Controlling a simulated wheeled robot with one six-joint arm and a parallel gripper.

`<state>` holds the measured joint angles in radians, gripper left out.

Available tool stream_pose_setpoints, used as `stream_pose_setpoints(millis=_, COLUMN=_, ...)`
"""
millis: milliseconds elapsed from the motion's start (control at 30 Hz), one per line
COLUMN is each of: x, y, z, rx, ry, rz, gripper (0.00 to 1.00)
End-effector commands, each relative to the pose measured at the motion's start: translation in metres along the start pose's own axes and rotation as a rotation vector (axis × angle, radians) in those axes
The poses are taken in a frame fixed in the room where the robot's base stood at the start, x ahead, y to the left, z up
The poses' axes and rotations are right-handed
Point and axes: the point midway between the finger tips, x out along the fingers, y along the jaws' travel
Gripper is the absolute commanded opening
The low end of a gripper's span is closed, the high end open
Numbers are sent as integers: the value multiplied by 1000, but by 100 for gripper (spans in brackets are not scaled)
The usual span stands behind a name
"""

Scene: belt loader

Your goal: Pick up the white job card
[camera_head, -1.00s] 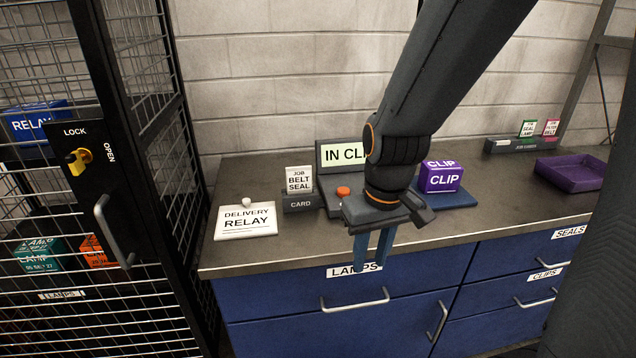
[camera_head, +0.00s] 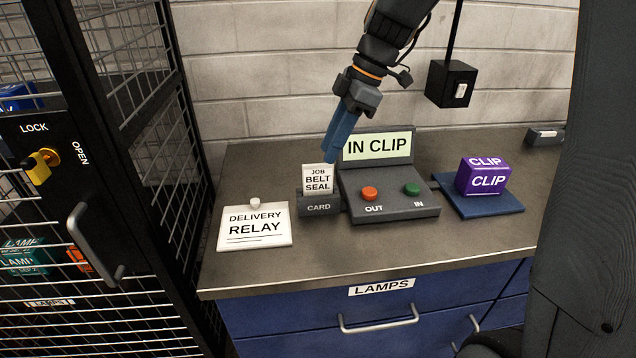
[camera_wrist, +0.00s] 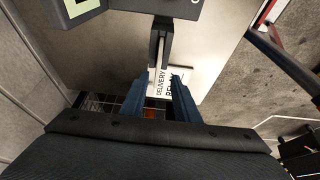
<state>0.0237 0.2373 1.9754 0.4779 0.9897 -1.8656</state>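The white job card (camera_head: 317,179) reads "JOB BELT SEAL" and stands upright in a dark holder marked "CARD" (camera_head: 319,207) on the counter. My gripper (camera_head: 331,158) has blue fingers that point down, close to the card's upper right edge in the head view. In the wrist view its two fingers (camera_wrist: 162,80) are apart with nothing held between them. The dark holder (camera_wrist: 154,42) lies just beyond the fingertips there, seen from above. I cannot tell whether a finger touches the card.
A console (camera_head: 390,207) reading "IN CLIP" stands right of the holder, with red and green buttons. A white "DELIVERY RELAY" plate (camera_head: 254,238) lies to the left. A purple clip box (camera_head: 483,177) sits on a blue pad. A wire cage (camera_head: 140,60) stands left.

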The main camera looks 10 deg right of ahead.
Motion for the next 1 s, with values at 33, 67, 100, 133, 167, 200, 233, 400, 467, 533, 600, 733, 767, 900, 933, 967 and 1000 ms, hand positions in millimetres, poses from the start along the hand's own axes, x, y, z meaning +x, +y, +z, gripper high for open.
stream_pose_setpoints(millis=33, x=6, y=-1, z=-2, rx=-1, ry=0, rz=-5, gripper=28)
stream_pose_setpoints(millis=67, x=10, y=-1, z=-2, rx=-1, ry=0, rz=-4, gripper=28)
stream_pose_setpoints(millis=100, x=13, y=-1, z=-2, rx=-1, ry=0, rz=-4, gripper=28)
stream_pose_setpoints(millis=133, x=16, y=-1, z=-2, rx=-1, ry=0, rz=-5, gripper=28)
stream_pose_setpoints(millis=167, x=18, y=-1, z=-3, rx=-1, ry=-1, rz=-5, gripper=28)
stream_pose_setpoints(millis=200, x=22, y=0, z=-3, rx=-1, ry=-1, rz=-4, gripper=28)
stream_pose_setpoints(millis=233, x=25, y=0, z=-3, rx=0, ry=-1, rz=-6, gripper=28)
stream_pose_setpoints(millis=400, x=47, y=4, z=-5, rx=1, ry=-2, rz=-6, gripper=28)
stream_pose_setpoints(millis=467, x=55, y=4, z=-4, rx=2, ry=-2, rz=-5, gripper=28)
stream_pose_setpoints(millis=533, x=61, y=4, z=-4, rx=3, ry=-1, rz=-4, gripper=28)
stream_pose_setpoints(millis=600, x=65, y=5, z=-3, rx=3, ry=-1, rz=-2, gripper=28)
stream_pose_setpoints(millis=733, x=66, y=5, z=-3, rx=4, ry=-2, rz=0, gripper=28)
stream_pose_setpoints(millis=767, x=66, y=5, z=-3, rx=4, ry=-2, rz=0, gripper=28)
stream_pose_setpoints(millis=900, x=66, y=5, z=-3, rx=4, ry=-2, rz=0, gripper=16)
stream_pose_setpoints(millis=933, x=66, y=5, z=-3, rx=4, ry=-2, rz=0, gripper=11)
stream_pose_setpoints(millis=967, x=66, y=5, z=-3, rx=4, ry=-2, rz=0, gripper=6)
stream_pose_setpoints(millis=1000, x=66, y=5, z=-3, rx=4, ry=-2, rz=0, gripper=0)
